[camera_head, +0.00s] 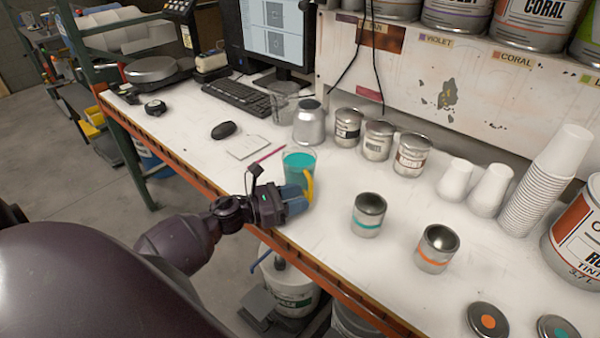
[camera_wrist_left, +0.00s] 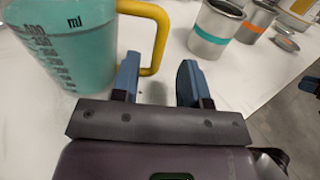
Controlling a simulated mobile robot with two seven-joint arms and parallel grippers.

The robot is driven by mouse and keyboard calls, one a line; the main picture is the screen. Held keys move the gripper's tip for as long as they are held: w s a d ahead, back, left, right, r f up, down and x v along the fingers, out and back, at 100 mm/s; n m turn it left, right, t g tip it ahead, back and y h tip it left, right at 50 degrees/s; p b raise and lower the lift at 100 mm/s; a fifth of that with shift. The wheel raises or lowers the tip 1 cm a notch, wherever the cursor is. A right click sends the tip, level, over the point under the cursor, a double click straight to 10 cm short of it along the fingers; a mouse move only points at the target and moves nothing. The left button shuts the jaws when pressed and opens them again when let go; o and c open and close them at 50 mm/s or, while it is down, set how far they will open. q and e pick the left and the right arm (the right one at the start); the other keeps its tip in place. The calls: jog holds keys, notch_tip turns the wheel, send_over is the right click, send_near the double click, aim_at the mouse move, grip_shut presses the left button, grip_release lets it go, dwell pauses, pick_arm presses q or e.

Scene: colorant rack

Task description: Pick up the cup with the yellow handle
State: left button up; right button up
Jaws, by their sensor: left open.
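The cup is a clear measuring cup (camera_head: 298,162) with teal content and a yellow handle (camera_head: 309,186), standing on the white table. In the left wrist view the cup (camera_wrist_left: 68,45) fills the upper left, with "ml" marks on its wall. Its yellow handle (camera_wrist_left: 160,40) points right and reaches down beside the left finger in the picture. My left gripper (camera_head: 298,196) is at the near side of the cup. In the left wrist view my left gripper (camera_wrist_left: 158,82) is open, with nothing clearly between its blue fingers.
Metal cans with a teal band (camera_head: 367,228) and an orange band (camera_head: 434,260) stand to the right. A glass beaker (camera_head: 285,103), a metal jar (camera_head: 309,127) and several small cans are behind. Stacked white cups (camera_head: 545,185) stand farther right. The table's orange front edge (camera_head: 335,280) is near.

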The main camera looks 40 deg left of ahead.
aim_at(311, 201)
pick_arm(q)
jog(key=shift+p+x, duration=0.35)
jog(key=shift+x, duration=1.6)
jog(key=shift+w+a, duration=0.1)
grip_shut()
